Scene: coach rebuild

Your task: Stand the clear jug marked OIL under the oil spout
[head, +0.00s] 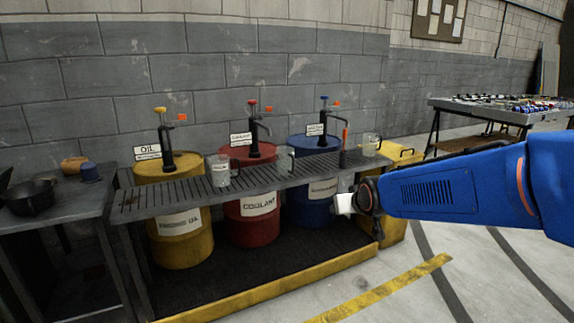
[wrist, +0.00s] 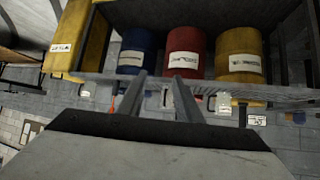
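Three clear jugs stand on the slatted shelf (head: 130,205): a left jug (head: 219,172), a middle jug (head: 285,160) and a right jug (head: 370,146). Their labels are too small to read, so I cannot tell which is marked OIL. The oil pump and spout (head: 165,140), with a yellow top and an OIL sign (head: 148,151), rise over the yellow drum (head: 180,235) at the left. The left jug stands right of this spout. My gripper (head: 345,203) is in front of the shelf, right of the blue drum. In the wrist view its fingers (wrist: 158,75) are apart with nothing between them.
Red (head: 252,212) and blue (head: 310,190) drums have their own pumps. An orange-handled upright thing (head: 344,137) stands between the middle and right jugs. A left bench holds a black pan (head: 30,198). A yellow-edged platform (head: 270,286) lies below; floor in front is clear.

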